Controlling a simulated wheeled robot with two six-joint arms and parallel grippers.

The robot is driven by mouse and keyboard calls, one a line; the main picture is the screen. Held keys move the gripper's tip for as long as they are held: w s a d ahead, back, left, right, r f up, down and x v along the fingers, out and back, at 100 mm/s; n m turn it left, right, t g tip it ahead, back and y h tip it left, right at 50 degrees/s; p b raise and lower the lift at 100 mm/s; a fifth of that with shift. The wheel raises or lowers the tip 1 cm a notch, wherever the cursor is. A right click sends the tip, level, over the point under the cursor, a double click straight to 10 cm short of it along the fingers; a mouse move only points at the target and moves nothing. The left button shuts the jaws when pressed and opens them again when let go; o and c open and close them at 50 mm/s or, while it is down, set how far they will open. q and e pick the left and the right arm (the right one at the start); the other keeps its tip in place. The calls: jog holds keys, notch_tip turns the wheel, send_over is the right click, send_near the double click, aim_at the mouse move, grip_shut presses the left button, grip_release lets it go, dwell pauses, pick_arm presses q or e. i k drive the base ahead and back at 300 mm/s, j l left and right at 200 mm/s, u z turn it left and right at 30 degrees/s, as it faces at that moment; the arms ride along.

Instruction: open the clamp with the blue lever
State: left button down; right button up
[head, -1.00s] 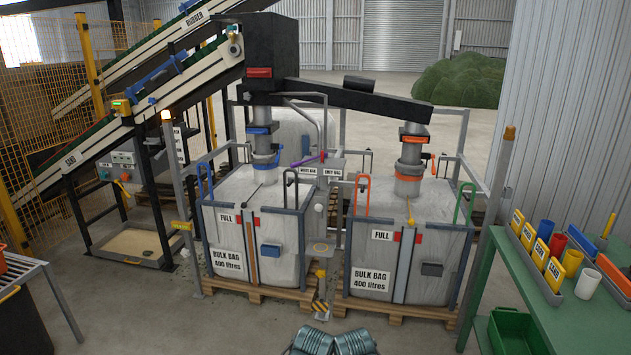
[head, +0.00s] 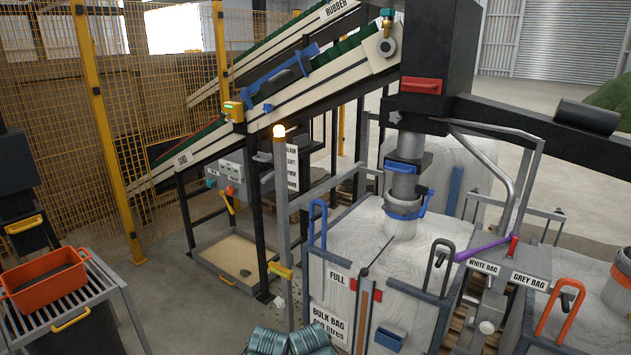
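The blue-lever clamp (head: 405,209) sits around the spout above the left bulk bag (head: 360,245). Its blue lever (head: 424,201) stands up at the right side of the collar. I cannot tell from here how tightly the clamp closes on the bag neck. A second blue piece (head: 403,165) is on the pipe just above it.
The bag frame has a blue hoop handle (head: 318,224) and a dark one (head: 440,266). A purple lever (head: 481,249) lies beside the white bag sign (head: 484,266). An orange bin (head: 45,280) rests on a rack at left.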

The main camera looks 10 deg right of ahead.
aim_at(425, 207)
jog(key=i+z, duration=0.2)
jog(key=i, duration=0.35)
jog(key=i+j+z, duration=0.2)
jog(key=i, duration=0.35)
jog(key=i+j+z, duration=0.15)
jog(key=i, duration=0.35)
jog(key=i+j+z, duration=0.1)
jog(key=i+z, duration=0.3)
jog(key=i+j+z, duration=0.25)
jog(key=i+z, duration=0.15)
jog(key=i, duration=0.1)
